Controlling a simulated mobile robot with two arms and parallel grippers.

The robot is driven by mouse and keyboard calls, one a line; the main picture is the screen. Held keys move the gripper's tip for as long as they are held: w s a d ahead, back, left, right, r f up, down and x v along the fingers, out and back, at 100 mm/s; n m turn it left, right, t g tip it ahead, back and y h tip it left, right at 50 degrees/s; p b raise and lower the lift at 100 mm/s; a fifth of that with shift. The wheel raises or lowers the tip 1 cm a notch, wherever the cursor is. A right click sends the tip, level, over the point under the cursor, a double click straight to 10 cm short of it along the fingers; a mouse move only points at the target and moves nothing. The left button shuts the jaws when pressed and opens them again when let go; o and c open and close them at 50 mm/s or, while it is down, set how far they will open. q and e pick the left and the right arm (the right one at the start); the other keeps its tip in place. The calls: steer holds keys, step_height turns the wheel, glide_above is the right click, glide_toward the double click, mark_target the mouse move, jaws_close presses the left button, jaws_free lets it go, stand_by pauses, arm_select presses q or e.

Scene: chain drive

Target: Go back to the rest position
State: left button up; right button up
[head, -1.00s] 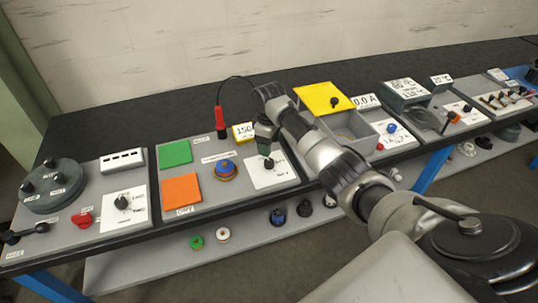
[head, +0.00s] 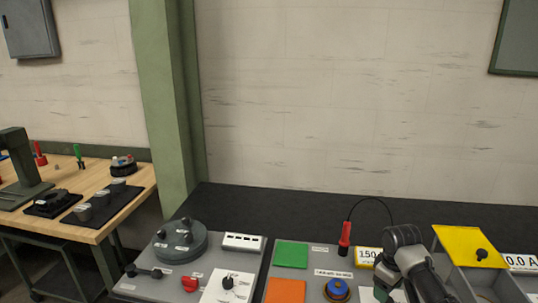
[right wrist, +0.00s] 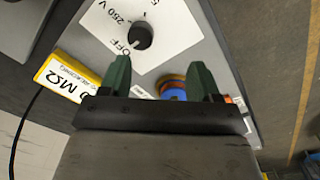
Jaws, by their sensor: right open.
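My right gripper (head: 384,284) is at the lower right of the head view, over the bench's middle panel and next to the yellow-edged display (head: 369,256). In the right wrist view the green fingers of this gripper (right wrist: 159,68) are spread apart with nothing held between them. A black rotary knob (right wrist: 140,36) on a white plate marked OFF and 250 V lies just beyond the fingertips, apparently free of them. A blue and orange round button (right wrist: 172,88) shows between the fingers, farther down. My left gripper is not in view.
A red probe (head: 345,235) with a black cable stands behind the panel. A green pad (head: 291,255) and an orange pad (head: 285,290) lie left of the gripper. A yellow lid (head: 468,246) stands to its right. A wooden workbench (head: 128,205) is at far left, beyond a green pillar (head: 163,90).

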steer(key=s+a+f, duration=0.6)
steer(key=shift+s+f, duration=0.15)
steer(key=shift+s, duration=0.05)
steer(key=s+a+f+t, duration=0.25)
steer(key=s+a, duration=0.35)
steer(key=s, duration=0.6)
steer(key=s+a+r+m, duration=0.1)
steer(key=s+r+m, duration=0.15)
steer(key=s, duration=0.55)
steer(key=s+a+r+m, duration=0.2)
steer(key=s+r, duration=0.2)
steer(key=s, duration=0.4)
steer(key=s+f+b+x, duration=0.1)
steer(key=s+x, duration=0.2)
steer(key=x, duration=1)
steer(key=s+a+x, duration=0.1)
steer(key=s+x, duration=0.2)
steer(key=x, duration=1)
steer(key=s+d+f+g+b, duration=0.1)
steer(key=s+d+f, duration=0.2)
steer(key=s+f, duration=1.4)
steer(key=shift+d+f+g+b, duration=0.2)
steer(key=shift+f+g+b, duration=0.15)
steer(key=shift+f, duration=0.6)
